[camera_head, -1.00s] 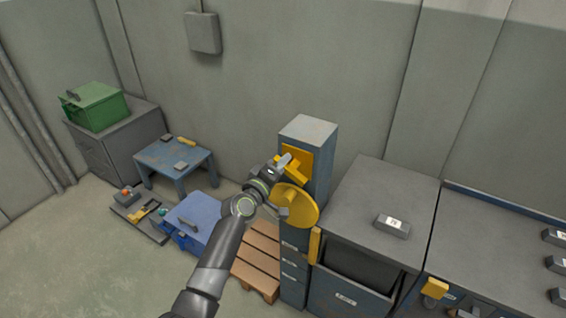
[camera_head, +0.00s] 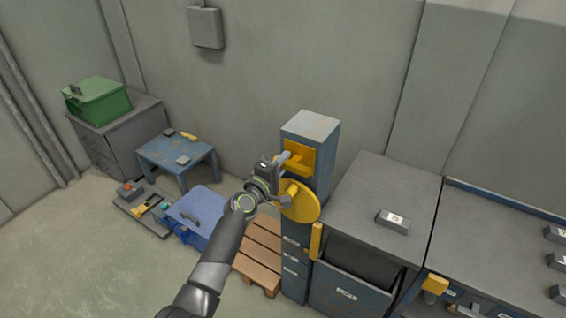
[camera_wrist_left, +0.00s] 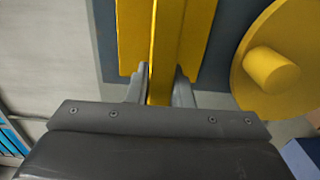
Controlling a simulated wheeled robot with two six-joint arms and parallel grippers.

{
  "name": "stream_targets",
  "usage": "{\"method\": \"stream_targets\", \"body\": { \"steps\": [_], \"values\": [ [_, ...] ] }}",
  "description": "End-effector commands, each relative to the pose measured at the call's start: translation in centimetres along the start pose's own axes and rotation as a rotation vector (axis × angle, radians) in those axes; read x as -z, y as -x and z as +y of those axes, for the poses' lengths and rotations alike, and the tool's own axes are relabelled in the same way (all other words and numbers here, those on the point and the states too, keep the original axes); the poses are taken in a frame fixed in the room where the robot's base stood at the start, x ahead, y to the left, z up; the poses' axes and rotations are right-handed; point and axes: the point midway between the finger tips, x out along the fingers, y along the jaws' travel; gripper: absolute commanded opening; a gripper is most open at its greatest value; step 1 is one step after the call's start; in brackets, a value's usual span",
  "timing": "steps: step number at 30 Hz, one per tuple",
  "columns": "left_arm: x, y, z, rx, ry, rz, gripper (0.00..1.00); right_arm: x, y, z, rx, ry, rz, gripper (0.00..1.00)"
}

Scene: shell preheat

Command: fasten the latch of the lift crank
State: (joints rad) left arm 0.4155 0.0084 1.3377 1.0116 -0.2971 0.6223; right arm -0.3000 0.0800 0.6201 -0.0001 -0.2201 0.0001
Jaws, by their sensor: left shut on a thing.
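The lift crank is on the narrow blue-grey post (camera_head: 313,127). Its yellow wheel (camera_head: 306,207) carries a round knob (camera_wrist_left: 272,70), clear in the left wrist view. Above the wheel, a yellow latch plate (camera_head: 303,150) is fixed to the post, with a yellow latch bar (camera_wrist_left: 165,45) standing out from it. My left gripper (camera_head: 284,159) is at the latch, above and left of the wheel. In the left wrist view its two fingers (camera_wrist_left: 159,84) are shut on the latch bar, one on each side. My gripper and wrist hide part of the latch in the head view. My right gripper is not in view.
A wooden pallet (camera_head: 258,254) and a blue box (camera_head: 196,213) lie left of the post. A grey-topped cabinet (camera_head: 375,195) stands close on its right, with a yellow handle (camera_head: 316,241) near the post. A low blue table (camera_head: 177,153) is farther left.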

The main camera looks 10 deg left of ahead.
Motion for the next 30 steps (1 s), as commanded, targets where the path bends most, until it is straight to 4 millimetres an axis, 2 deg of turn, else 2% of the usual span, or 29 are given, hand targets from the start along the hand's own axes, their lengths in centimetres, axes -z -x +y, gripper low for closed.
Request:
{"method": "stream_targets", "body": {
  "steps": [8,9,13,23,26,30],
  "values": [
    [0.0,0.0,-0.2,0.003,0.006,0.000,0.00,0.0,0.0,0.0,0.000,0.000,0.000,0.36],
    [0.0,0.0,-0.2,0.003,0.006,0.000,0.25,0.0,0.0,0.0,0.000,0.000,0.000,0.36],
    [0.0,0.0,-0.1,0.002,0.004,-0.001,0.42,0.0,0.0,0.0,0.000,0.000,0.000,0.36],
    [0.0,0.2,-0.1,0.001,0.002,0.000,0.42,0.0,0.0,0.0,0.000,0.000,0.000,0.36],
    [0.0,0.9,-0.1,0.002,0.003,0.000,0.42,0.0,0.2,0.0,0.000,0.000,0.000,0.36],
    [0.0,2.9,-0.1,0.002,0.002,0.001,0.42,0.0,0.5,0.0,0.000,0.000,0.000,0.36]
  ]
}}
